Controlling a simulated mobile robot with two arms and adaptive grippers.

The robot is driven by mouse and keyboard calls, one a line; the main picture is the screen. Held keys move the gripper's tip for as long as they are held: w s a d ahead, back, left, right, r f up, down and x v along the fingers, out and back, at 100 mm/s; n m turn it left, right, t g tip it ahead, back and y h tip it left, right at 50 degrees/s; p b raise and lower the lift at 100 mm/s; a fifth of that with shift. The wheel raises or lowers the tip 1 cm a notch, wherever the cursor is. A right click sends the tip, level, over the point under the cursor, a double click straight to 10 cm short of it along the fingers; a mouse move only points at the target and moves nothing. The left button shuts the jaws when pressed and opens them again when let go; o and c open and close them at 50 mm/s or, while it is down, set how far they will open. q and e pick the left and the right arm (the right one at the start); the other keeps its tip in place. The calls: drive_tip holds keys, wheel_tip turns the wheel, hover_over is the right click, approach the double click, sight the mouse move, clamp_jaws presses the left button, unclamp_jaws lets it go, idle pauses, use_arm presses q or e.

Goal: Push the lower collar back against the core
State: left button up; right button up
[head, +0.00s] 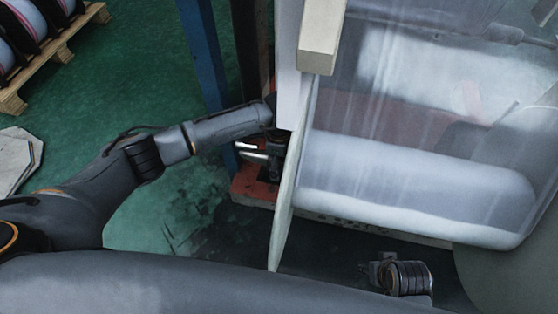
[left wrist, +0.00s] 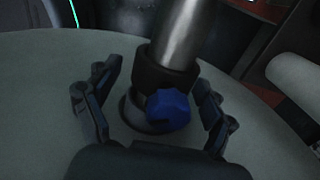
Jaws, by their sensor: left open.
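In the left wrist view a dark collar (left wrist: 160,75) sits around a bright metal shaft (left wrist: 183,35). A blue knob (left wrist: 168,108) sticks out of its near side. Behind it is a dark ring on a wide, pale grey round face (left wrist: 45,70); I cannot tell whether the collar touches that face. My left gripper (left wrist: 157,80) is open, one finger on each side of the collar and knob, with gaps on both sides. In the head view my left gripper (head: 265,155) is beside the machine, partly hidden, and the collar cannot be made out.
A pale upright panel (head: 287,200) stands just right of my left gripper. Behind clear sheeting lies a large white film roll (head: 410,180). A blue post (head: 205,55) rises behind my forearm. Green floor (head: 130,85) is open at left, with a wooden pallet (head: 50,60) farther back.

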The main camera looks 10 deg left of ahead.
use_arm(q)
wheel_tip(320, 180, up, 12)
drive_tip(key=shift+f, duration=0.2)
